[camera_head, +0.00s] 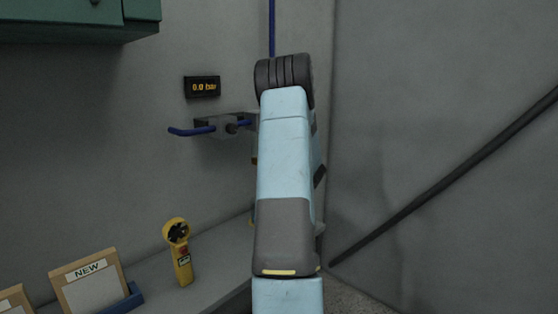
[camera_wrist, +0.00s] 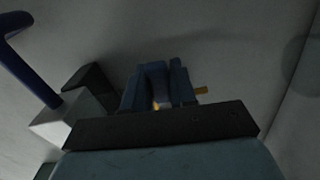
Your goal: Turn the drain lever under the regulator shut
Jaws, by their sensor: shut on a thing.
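The regulator (camera_head: 218,125) is a grey block on the back wall, with a blue pipe (camera_head: 190,132) running out to the left. A black display (camera_head: 202,87) above it reads 0.0 bar. My arm covers the space to the right of and below the block in the head view, and my gripper is hidden there. In the wrist view my gripper (camera_wrist: 160,85) is shut, with dark blue fingers close together.
A grey shelf (camera_head: 205,281) below holds a yellow handheld meter (camera_head: 181,253) with a fan head and a framed card marked NEW (camera_head: 89,283). A green cabinet (camera_head: 75,18) hangs at upper left. A dark diagonal pipe (camera_head: 440,185) crosses the right wall.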

